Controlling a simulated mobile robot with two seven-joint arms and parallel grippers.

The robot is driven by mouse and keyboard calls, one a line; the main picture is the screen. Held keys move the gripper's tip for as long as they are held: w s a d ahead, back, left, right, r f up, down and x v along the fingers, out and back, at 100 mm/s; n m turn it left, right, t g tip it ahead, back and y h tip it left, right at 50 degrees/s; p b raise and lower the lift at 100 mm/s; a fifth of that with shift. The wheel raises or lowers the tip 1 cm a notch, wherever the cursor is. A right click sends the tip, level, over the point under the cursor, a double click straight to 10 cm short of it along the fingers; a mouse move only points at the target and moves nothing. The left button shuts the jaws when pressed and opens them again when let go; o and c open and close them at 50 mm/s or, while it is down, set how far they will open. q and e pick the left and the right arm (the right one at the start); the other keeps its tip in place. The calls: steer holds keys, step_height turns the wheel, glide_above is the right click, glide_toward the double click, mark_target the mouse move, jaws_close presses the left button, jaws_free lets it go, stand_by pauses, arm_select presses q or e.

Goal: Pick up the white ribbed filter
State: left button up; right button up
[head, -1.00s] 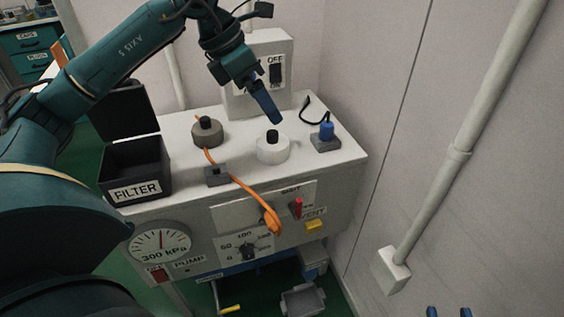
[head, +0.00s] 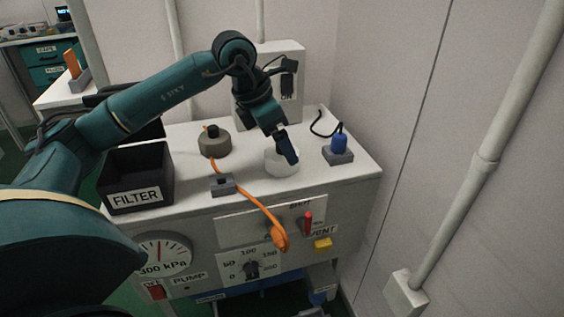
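The white filter (head: 281,168) is a short round white piece on the white bench top, right of centre in the head view. Its ribs are too small to make out. My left gripper (head: 290,158) points down over it, with its blue fingers overlapping its top and far side. The black knob on top of the filter is hidden behind the gripper. I cannot tell whether the fingers touch it or how far apart they are. My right gripper is out of view.
A black open bin (head: 136,174) labelled FILTER stands at the bench's left. A grey round piece with a black knob (head: 214,143), an orange cable (head: 262,210), and a blue plug on a grey block (head: 338,146) are nearby. A switch box (head: 262,95) stands behind.

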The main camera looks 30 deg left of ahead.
arm_select(q)
steer(key=shift+x, duration=1.25)
steer(key=shift+c, duration=0.4)
steer(key=c, duration=1)
steer(key=shift+r, duration=0.1)
